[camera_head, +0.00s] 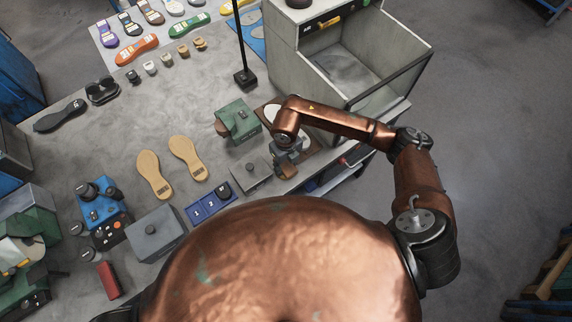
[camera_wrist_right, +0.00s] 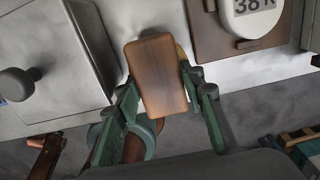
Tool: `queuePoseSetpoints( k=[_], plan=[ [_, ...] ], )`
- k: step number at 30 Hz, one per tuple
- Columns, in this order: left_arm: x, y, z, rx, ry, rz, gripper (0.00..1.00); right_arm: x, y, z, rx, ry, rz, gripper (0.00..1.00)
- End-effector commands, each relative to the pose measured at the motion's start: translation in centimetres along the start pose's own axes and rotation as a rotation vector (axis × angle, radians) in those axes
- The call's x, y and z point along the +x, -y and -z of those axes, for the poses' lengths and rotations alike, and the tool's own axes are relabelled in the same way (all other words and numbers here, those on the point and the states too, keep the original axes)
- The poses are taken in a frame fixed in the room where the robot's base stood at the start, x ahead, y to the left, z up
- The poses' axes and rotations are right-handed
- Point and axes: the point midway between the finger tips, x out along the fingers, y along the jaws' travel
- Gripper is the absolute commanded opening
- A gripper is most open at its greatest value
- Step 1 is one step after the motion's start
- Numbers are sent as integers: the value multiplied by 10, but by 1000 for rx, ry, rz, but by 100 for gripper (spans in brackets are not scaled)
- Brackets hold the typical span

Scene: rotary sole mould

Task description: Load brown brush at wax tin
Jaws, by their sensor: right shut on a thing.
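My right gripper (camera_wrist_right: 165,98) is shut on the brown brush (camera_wrist_right: 157,72), a wooden block with rounded corners held between the green fingers. My left gripper is not in view.
A lidded grey box (camera_wrist_right: 62,68) is left of the gripper. A board (camera_wrist_right: 212,45) with a white sole marked 38 R is at upper right. In the head view, a green device (camera_head: 238,120), two tan soles (camera_head: 154,174) and a blue numbered tray (camera_head: 208,204) lie nearby.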

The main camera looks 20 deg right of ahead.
Motion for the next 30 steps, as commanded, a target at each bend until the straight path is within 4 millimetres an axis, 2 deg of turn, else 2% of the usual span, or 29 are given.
queuePoseSetpoints(
  k=[14,30],
  plan=[
    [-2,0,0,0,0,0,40,0,0,1,0,-3,1,17],
    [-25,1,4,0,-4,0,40,-42,0,0,-1,0,1,17]
  ],
)
